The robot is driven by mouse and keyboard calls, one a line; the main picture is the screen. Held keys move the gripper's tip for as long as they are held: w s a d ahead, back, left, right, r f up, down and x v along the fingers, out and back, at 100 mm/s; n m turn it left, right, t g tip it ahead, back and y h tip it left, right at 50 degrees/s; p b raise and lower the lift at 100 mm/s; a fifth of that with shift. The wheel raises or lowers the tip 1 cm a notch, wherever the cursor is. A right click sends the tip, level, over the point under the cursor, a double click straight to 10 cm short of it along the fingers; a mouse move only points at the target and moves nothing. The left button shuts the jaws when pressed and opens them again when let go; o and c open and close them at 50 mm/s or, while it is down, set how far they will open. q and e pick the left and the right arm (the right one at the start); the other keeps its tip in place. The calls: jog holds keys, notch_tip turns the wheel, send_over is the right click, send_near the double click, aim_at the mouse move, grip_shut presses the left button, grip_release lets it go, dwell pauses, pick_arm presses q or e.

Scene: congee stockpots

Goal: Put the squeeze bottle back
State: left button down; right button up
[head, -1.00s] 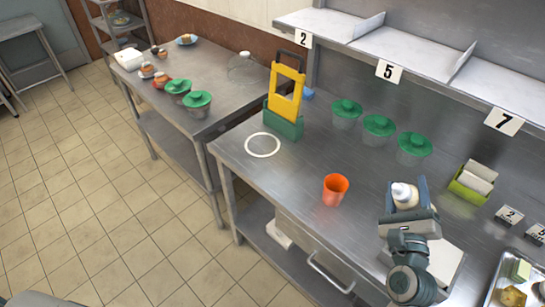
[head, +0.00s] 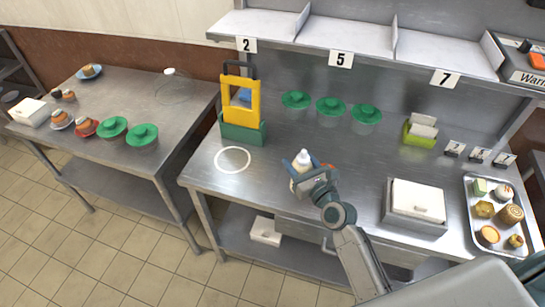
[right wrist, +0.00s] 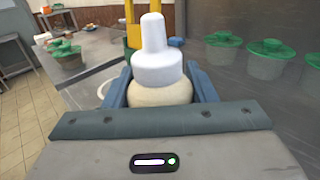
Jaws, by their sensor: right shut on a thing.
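My right gripper (head: 304,176) is shut on the squeeze bottle (head: 303,160), which has a white nozzle and a cream body. In the head view it is over the front part of the steel counter, right of a white ring (head: 232,159) marked on the counter top. In the right wrist view the bottle (right wrist: 158,60) stands upright between the blue fingers, its lower part hidden by the gripper. Its height above the counter is hard to tell. My left gripper is out of view.
A yellow and green stand (head: 241,105) is behind the ring. Green-lidded pots (head: 331,112) line the back; a white-topped box (head: 417,202) and food tray (head: 499,213) are at right. A gap separates the counter from the left table (head: 101,110).

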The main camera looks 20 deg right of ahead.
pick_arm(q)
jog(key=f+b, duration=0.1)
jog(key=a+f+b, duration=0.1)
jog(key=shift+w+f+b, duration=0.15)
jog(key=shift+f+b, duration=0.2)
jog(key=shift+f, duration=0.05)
pick_arm(e)
jog(key=w+a+f, duration=0.2)
jog(key=w, duration=0.3)
jog(key=w+a+f, duration=0.2)
jog(key=w+a, duration=0.1)
jog(key=w, duration=0.2)
jog(key=shift+w+f, duration=0.25)
jog(key=shift+f, duration=0.05)
jog(key=shift+f, duration=0.15)
jog(key=o, duration=0.7)
jog(key=shift+a, duration=0.1)
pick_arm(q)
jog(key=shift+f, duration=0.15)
